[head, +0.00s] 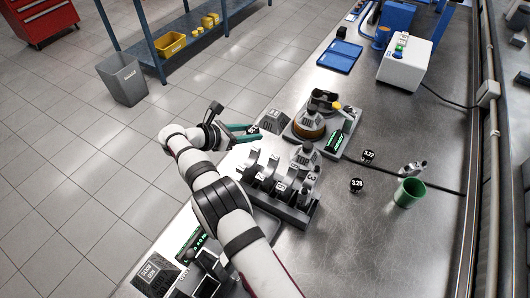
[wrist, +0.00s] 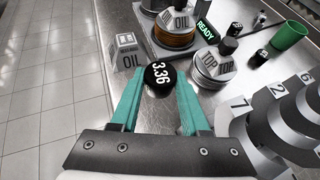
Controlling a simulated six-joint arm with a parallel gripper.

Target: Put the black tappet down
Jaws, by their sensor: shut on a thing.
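The black tappet, marked 3.36 (wrist: 158,76), sits between the tips of my gripper's teal fingers in the wrist view. My gripper (wrist: 158,95) is shut on it, with its marked face towards the camera. In the head view my gripper (head: 246,129) is at the left edge of the bench, beside a grey sign block (head: 273,121). The tappet is too small to make out clearly there. Two other black tappets stand on the bench to the right, marked 3.22 (head: 368,155) and 3.25 (head: 356,185).
An oil station (head: 307,128) with a green display stands right of my gripper. A TOP-marked piston (wrist: 212,66) and numbered grey engine parts (head: 280,180) stand nearer. A green cup (head: 410,192) is at the right. Bare bench (head: 410,130) lies beyond the loose tappets.

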